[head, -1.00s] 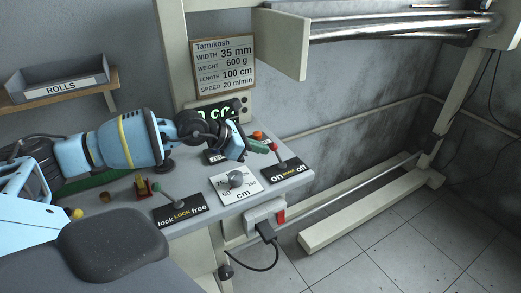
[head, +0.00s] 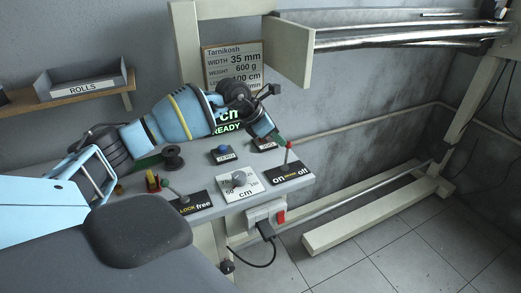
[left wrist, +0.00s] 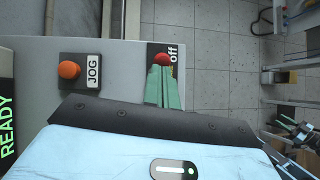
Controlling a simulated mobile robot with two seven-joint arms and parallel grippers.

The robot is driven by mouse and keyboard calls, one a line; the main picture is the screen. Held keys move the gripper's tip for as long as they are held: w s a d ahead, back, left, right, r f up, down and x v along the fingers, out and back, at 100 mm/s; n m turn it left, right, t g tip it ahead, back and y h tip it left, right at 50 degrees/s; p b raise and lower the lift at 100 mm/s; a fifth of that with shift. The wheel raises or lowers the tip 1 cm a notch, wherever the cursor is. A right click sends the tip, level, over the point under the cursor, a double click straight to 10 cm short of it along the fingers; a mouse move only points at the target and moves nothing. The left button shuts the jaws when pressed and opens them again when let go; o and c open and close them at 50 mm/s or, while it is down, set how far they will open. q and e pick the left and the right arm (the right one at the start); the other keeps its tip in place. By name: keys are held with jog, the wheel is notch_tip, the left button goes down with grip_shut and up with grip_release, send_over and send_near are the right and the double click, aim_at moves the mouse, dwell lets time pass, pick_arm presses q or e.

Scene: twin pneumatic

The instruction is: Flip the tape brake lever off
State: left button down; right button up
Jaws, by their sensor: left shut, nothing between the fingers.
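The tape brake lever (head: 289,147) is a thin stalk with a red knob on the black "on brake off" plate (head: 290,174) at the front right of the panel. It stands near upright in the head view. My left gripper (head: 279,138) is shut and empty, its green fingertips close beside the knob on the "on" side. In the left wrist view the shut green fingers (left wrist: 163,86) end right at the red knob (left wrist: 162,59); whether they touch is unclear. The fingers hide the "on" label there. A small dark shape with green tips at that view's lower right may be my right gripper.
An orange JOG button (left wrist: 69,70) lies near the fingers. Floor is open beyond the panel's right edge.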

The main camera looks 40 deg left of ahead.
pick_arm(q)
jog(key=w, duration=0.1)
jog(key=w+d, duration=0.1)
jog(key=shift+w+d+r, duration=0.1)
jog(key=shift+w, duration=0.2)
jog(key=shift+w+d, duration=0.15)
jog(key=shift+w, duration=0.5)
pick_arm(e)
jog(key=shift+f, duration=0.1)
pick_arm(q)
jog(key=shift+d, duration=0.1)
pick_arm(e)
jog(key=shift+s+f, duration=0.1)
